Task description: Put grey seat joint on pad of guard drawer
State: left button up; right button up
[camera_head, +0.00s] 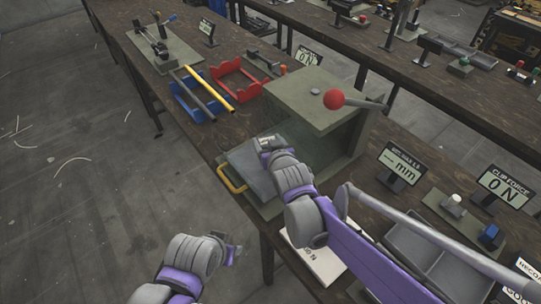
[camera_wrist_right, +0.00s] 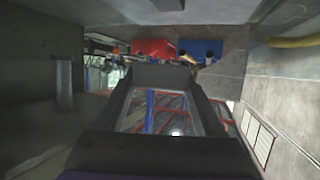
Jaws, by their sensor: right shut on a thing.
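The guard drawer (camera_head: 250,172) is a grey plate with a yellow handle (camera_head: 232,180), out at the front of a grey-green press. Its pad cannot be told apart from the plate. My right gripper (camera_head: 268,145) is low over the drawer's back part, close to the press opening. It is shut on a small grey piece, which I take as the grey seat joint; the fingers mostly hide it. The right gripper also shows in the wrist view (camera_wrist_right: 163,82), with the yellow handle at upper right. My left gripper (camera_head: 232,245) is off the table's front edge; its jaws are unclear.
The press (camera_head: 310,97) has a lever with a red ball (camera_head: 334,99). Display signs (camera_head: 400,165) and a grey bin (camera_head: 425,258) stand to the right.

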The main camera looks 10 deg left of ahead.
jog(key=shift+f+b, duration=0.3)
jog(key=shift+f, duration=2.7)
jog(key=shift+f, duration=0.15)
jog(key=o, duration=1.3)
jog(key=shift+o, duration=0.2)
jog(key=shift+r, duration=0.3)
jog(key=v, duration=1.2)
jog(key=shift+p, duration=0.35)
